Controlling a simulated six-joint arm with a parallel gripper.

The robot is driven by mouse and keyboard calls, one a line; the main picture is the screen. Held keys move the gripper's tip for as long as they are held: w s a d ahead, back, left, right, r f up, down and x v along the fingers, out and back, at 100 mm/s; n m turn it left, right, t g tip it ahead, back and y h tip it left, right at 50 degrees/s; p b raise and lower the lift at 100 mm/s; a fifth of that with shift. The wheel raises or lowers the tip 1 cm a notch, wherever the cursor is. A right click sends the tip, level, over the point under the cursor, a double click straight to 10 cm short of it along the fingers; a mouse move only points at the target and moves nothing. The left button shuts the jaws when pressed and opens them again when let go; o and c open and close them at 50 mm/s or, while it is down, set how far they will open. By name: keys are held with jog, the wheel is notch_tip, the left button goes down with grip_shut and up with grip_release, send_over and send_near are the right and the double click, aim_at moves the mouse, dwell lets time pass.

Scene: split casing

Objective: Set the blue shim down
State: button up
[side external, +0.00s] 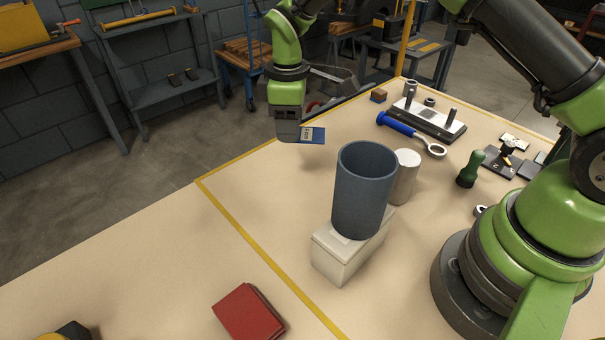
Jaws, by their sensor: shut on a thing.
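The blue shim (316,134) is a thin flat blue piece with a pale label on its left part. My gripper (291,130) is shut on it at its left end, and the shim sticks out to the right. The gripper points down and holds the shim above the far left part of the work table (270,187). The gap between the shim and the table is hard to judge from this one view. The fingertips are mostly hidden behind the gripper body.
A blue-grey cup (362,195) stands on a white block (345,255), with a pale cylinder (404,176) beside it. A blue-handled tool (398,124) lies by a dark fixture (429,117). A red box (249,312) lies front left.

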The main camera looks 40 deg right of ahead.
send_over(289, 178)
notch_tip(289, 178, down, 5)
jog(key=shift+a+f, duration=0.1)
jog(key=shift+f, duration=2.35)
jog(key=shift+f, duration=0.15)
jog(key=o, duration=0.9)
